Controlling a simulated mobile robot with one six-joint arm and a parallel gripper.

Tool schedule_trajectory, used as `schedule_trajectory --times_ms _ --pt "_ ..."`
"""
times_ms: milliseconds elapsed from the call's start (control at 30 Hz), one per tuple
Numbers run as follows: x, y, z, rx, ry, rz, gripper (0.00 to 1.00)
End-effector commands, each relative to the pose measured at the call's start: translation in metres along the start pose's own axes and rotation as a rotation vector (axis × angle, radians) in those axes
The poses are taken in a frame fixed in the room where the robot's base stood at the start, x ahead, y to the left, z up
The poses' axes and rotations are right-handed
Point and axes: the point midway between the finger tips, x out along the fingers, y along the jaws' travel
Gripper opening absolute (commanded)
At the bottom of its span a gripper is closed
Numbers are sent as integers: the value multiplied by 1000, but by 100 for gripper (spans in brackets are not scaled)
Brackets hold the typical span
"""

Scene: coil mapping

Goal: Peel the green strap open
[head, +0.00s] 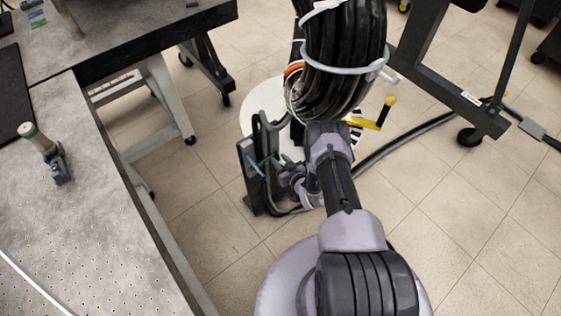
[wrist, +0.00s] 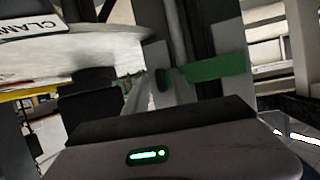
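The green strap (wrist: 218,68) shows in the wrist view as a flat band running right from my fingers across a dark upright post. Its left end meets the fingers, and what lies behind them is hidden. My gripper (wrist: 163,80) has its grey fingers near the middle of that view. I cannot tell whether they pinch the strap or only touch or overlap it. In the head view my gripper (head: 275,178) is beside a dark upright stand (head: 248,178), where a small greenish line shows.
A thick black cable coil (head: 343,60) with white ties is above my wrist in the head view. A grey-topped table (head: 95,240) is at left, with a small tool (head: 55,160) on it. A dark wheeled frame (head: 425,40) is at right.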

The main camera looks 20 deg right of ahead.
Motion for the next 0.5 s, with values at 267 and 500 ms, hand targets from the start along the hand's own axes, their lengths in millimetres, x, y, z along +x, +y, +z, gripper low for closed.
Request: schedule_trajectory --times_ms 267,500 --pt "0 0 0 0 0 1 0" --pt "0 1 0 0 -1 1 0"
